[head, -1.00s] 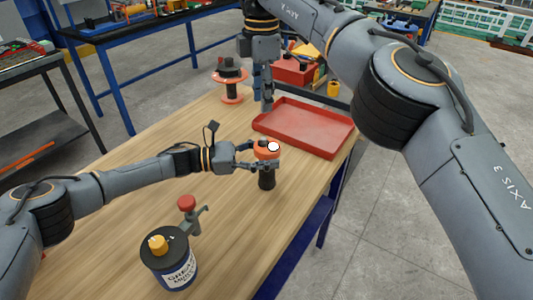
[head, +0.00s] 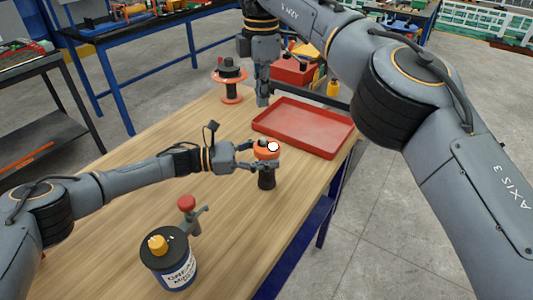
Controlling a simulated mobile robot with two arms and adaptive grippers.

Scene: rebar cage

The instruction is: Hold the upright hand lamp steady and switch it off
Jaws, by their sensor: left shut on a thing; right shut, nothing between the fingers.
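The hand lamp (head: 266,180) stands upright on the wooden table, with a dark body and an orange head with a white round spot on top. My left gripper (head: 264,158) is shut on the lamp near its head, coming from the left. My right gripper (head: 262,102) points down above the table behind the lamp, left of the red tray. It is shut and empty, apart from the lamp. The lamp's switch cannot be made out for certain.
A red tray (head: 325,148) lies behind and right of the lamp. An orange-and-black spool (head: 231,90) stands at the back left. A blue grease can (head: 178,275) with a red-topped tool (head: 187,203) beside it stands at the front. Bare wood lies between.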

